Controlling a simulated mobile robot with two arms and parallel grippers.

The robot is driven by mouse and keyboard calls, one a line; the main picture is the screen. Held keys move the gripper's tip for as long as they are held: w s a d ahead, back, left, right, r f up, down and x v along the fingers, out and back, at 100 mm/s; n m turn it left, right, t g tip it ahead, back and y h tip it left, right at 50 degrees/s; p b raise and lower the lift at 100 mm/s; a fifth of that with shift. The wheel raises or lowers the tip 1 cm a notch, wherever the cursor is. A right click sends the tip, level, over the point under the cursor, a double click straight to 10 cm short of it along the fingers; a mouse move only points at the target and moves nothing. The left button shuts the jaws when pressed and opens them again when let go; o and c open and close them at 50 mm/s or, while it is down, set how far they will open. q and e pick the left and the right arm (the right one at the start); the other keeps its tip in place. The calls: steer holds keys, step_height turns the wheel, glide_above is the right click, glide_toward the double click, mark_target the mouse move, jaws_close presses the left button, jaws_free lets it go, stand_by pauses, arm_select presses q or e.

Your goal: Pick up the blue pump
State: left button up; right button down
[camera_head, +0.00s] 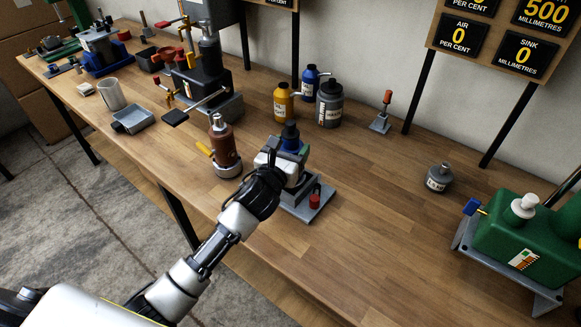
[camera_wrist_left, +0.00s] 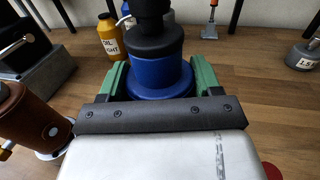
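The blue pump (camera_head: 291,143), a blue cylinder with a black top, stands upright on a grey device on the wooden bench. In the left wrist view its blue body (camera_wrist_left: 157,70) is close and centred, with its black top cut off by the upper edge. My left gripper (camera_head: 277,158) is at the device, on the near side of the pump. Its green fingers (camera_wrist_left: 160,82) are on either side of the pump's wide blue base. They look open, with no clear contact visible. My right gripper is in neither view.
Yellow (camera_head: 283,104), blue (camera_head: 309,83) and grey (camera_head: 329,103) bottles stand behind. A small grey pot (camera_head: 439,178) and green machine (camera_head: 515,240) are to the right. The bench between is clear.

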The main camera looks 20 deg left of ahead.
arm_select(q)
jaws_close()
steer(key=shift+w+r, duration=0.1)
steer(key=shift+r, duration=0.1)
steer(key=shift+r, duration=0.1)
